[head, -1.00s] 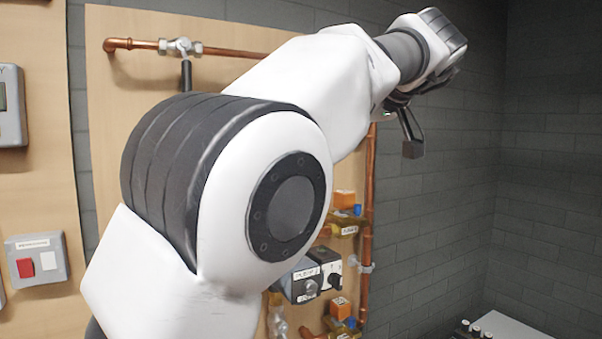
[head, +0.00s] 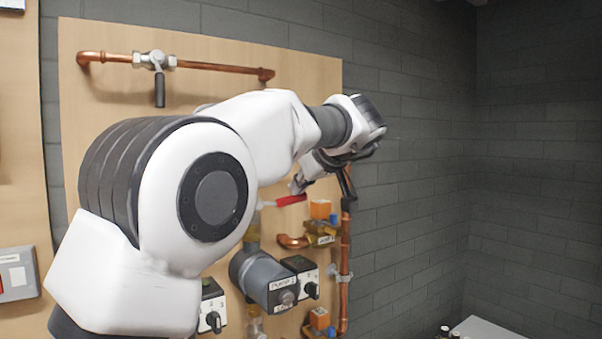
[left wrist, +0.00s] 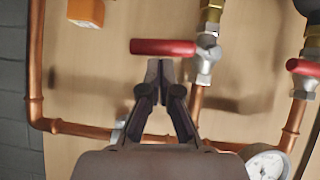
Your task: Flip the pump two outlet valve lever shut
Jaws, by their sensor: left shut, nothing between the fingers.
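The red outlet valve lever (head: 291,200) sits above the grey pump labelled PUMP 2 (head: 264,278). In the left wrist view the lever (left wrist: 162,47) lies level, across its upright pipe, with its metal valve body (left wrist: 207,62) at its right end. My left gripper (head: 297,186) is just above the lever in the head view, partly hidden by my arm. In the left wrist view my left gripper (left wrist: 160,66) is shut and empty, its tips at the lever's long edge. I cannot tell whether they touch. My right gripper is out of view.
Another red lever (left wrist: 303,68) is at the right of the wrist view, near a gauge (left wrist: 267,165). Copper pipe (head: 344,270) and orange boxes (head: 319,209) stand to the right of the lever. A black-handled valve (head: 159,85) is at the upper left.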

